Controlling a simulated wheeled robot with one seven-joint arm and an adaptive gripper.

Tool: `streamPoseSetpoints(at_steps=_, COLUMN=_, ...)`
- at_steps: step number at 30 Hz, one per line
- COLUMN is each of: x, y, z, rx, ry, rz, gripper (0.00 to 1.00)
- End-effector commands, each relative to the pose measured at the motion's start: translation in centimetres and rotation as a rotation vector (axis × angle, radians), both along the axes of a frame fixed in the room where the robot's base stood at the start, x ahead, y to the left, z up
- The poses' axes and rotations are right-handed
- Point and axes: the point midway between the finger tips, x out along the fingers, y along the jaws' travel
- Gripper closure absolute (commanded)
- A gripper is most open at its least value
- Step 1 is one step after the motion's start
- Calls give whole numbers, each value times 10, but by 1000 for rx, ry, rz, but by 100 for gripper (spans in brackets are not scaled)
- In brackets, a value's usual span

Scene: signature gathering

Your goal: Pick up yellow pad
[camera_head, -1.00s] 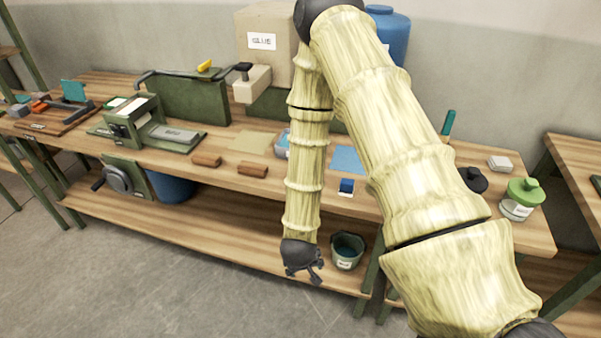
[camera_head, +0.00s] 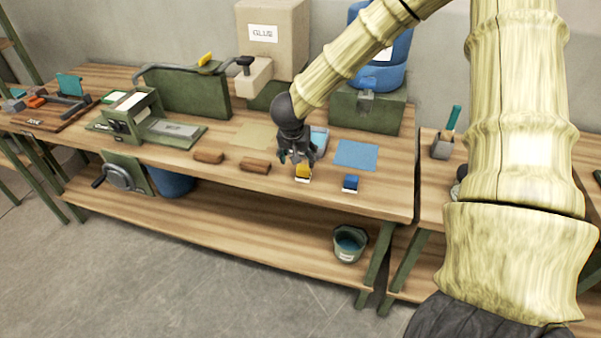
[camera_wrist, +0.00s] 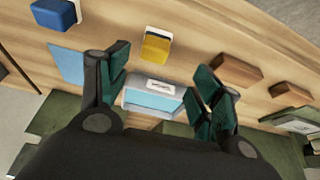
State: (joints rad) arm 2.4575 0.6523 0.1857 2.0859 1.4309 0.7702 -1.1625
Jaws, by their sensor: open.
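The yellow pad (camera_head: 303,171) is a small block on a white base. It sits near the front edge of the wooden bench, just below my gripper (camera_head: 299,156) in the head view. In the wrist view the yellow pad (camera_wrist: 156,47) lies beyond the fingertips, between their lines. My gripper (camera_wrist: 160,75) is open there, with its green-padded fingers apart and nothing between them. In the head view the fingers are small and partly overlap the pad's upper edge. I cannot tell whether they touch it.
A blue pad (camera_head: 350,184) sits to the right, near a blue sheet (camera_head: 356,154). A light-blue-topped tray (camera_wrist: 153,97) is close behind the yellow pad. Two brown blocks (camera_head: 255,165) (camera_head: 209,156) lie to the left. A green bucket (camera_head: 349,244) stands on the lower shelf.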

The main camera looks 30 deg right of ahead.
Motion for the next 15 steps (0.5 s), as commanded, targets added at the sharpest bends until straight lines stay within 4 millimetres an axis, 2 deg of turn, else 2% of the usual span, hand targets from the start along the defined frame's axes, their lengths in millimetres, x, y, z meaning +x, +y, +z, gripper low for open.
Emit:
streamPoseSetpoints(at_steps=6, x=5, y=-10, z=-25, rx=-1, ry=2, rz=-2, gripper=35)
streamPoseSetpoints(at_steps=15, x=11, y=-12, z=-41, rx=-1, ry=0, rz=2, gripper=35)
